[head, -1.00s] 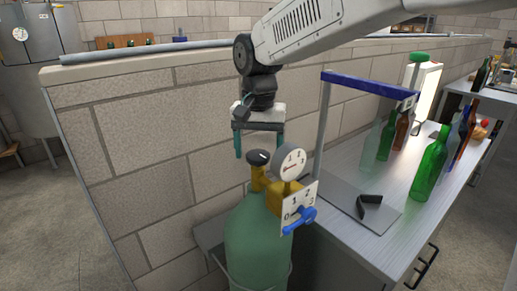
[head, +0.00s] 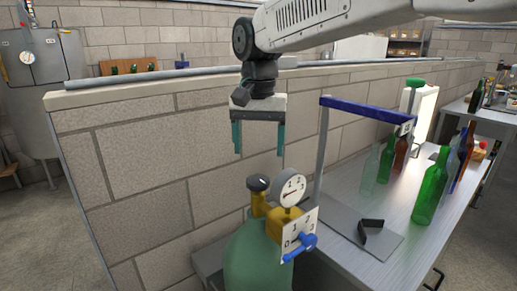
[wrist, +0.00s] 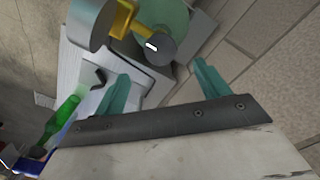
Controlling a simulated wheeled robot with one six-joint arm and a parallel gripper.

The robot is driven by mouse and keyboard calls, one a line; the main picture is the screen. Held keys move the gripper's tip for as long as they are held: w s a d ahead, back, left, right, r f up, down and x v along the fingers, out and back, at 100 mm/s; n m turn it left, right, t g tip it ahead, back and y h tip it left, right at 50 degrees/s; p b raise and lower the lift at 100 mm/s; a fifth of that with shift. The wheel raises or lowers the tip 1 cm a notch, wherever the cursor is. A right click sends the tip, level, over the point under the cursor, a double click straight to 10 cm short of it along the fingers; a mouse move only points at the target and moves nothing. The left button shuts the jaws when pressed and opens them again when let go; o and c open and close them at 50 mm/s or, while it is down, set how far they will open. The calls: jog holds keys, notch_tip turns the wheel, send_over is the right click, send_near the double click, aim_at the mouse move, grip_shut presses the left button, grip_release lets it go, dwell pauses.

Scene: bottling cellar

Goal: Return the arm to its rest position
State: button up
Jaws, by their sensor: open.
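My gripper (head: 259,140) hangs from my arm with its two teal fingers apart and nothing between them. It is in front of the block wall, above and a little left of the gas cylinder's valve. In the wrist view my gripper (wrist: 160,88) also shows open and empty. The green cylinder (head: 252,258) stands below it, with a dark-capped brass valve, a round gauge (head: 290,187) and a numbered plate with a blue lever (head: 300,248). The fingers are apart from all of these.
A low block wall (head: 150,150) runs behind my gripper. At the right a workbench (head: 395,215) holds a blue-topped frame (head: 365,108), a black angled piece (head: 370,232) and several bottles, including a green one (head: 430,188). Open floor lies at the left.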

jog(key=s+d+n+t, duration=0.1)
jog(key=s+d+t, duration=0.1)
jog(key=s+d, duration=0.55)
jog(key=s+d+t, duration=0.2)
jog(key=s+d, duration=0.3)
jog(key=d, duration=0.5)
jog(key=s+d+f+g, duration=0.1)
jog(key=s+d+f, duration=0.1)
jog(key=s+f, duration=0.2)
jog(key=s+d+f+n+g, duration=0.1)
jog(key=s+d+f, duration=0.2)
jog(key=s, duration=0.7)
notch_tip(320, 180, down, 2)
jog(key=shift+s+f+g, duration=0.1)
jog(key=shift+s+g, duration=0.3)
jog(key=shift+d, duration=0.1)
